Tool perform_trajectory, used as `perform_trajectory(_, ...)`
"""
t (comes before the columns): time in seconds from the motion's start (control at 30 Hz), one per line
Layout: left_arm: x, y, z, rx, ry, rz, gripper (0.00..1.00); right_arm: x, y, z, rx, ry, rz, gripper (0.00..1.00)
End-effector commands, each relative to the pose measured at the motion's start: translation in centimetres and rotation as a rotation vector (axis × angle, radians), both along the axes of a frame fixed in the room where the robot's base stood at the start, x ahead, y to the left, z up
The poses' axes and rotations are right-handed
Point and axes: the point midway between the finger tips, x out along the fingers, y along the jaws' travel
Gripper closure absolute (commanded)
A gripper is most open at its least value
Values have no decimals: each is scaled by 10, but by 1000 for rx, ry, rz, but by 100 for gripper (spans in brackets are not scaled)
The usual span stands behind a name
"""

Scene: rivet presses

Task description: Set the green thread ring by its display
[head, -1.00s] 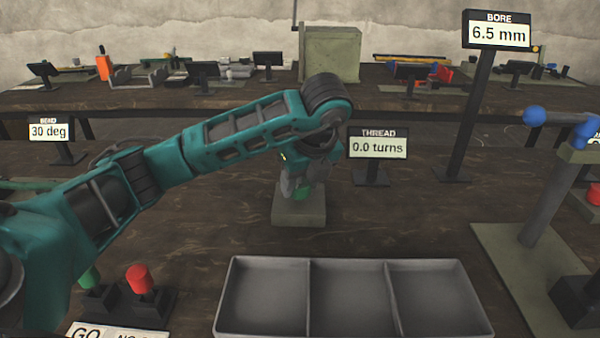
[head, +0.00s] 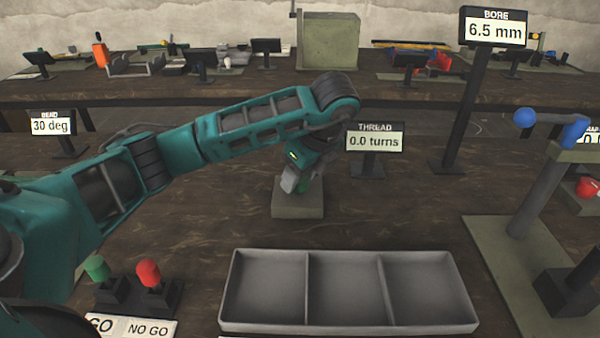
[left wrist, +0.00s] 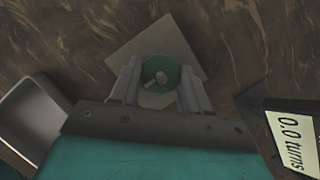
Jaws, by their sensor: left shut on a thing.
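The green thread ring (left wrist: 160,73) sits between the two fingers of my left gripper (left wrist: 157,90) in the left wrist view, over a pale square base plate (left wrist: 187,48). In the head view my left gripper (head: 297,187) points down at the base plate (head: 298,211), and only a bit of green shows beside the fingers. My left gripper is shut on the ring. The THREAD display (head: 374,141) stands just right of the gripper and reads 0.0 turns; it also shows in the left wrist view (left wrist: 292,143). My right gripper is not in view.
A grey three-compartment tray (head: 345,326) lies empty in front. Green (head: 96,268) and red (head: 149,273) knobs stand at front left by GO and NO GO labels. A BORE display (head: 495,28) and a blue-handled press (head: 540,195) stand at right.

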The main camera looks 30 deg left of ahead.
Motion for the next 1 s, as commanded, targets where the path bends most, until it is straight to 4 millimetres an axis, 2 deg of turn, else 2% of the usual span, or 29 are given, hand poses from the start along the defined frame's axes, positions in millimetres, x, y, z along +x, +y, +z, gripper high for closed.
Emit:
perform_trajectory(0.07, 0, 0, 0, 0, -1, 4, 84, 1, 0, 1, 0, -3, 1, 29)
perform_trajectory(0.1, 0, 0, 0, 1, -2, 4, 50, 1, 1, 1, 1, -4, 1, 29)
perform_trajectory(0.33, 0, 0, 0, 0, -1, 2, 28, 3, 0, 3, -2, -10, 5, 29)
perform_trajectory(0.57, 0, 0, 1, 0, 0, 0, 28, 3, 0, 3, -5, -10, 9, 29)
perform_trajectory(0.67, 0, -2, 8, 0, -3, -2, 28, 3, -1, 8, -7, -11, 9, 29)
perform_trajectory(0.9, -3, -18, 52, 3, -6, -2, 28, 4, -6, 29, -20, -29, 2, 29)
perform_trajectory(1.0, -5, -26, 72, 2, -6, -2, 28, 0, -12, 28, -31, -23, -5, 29)
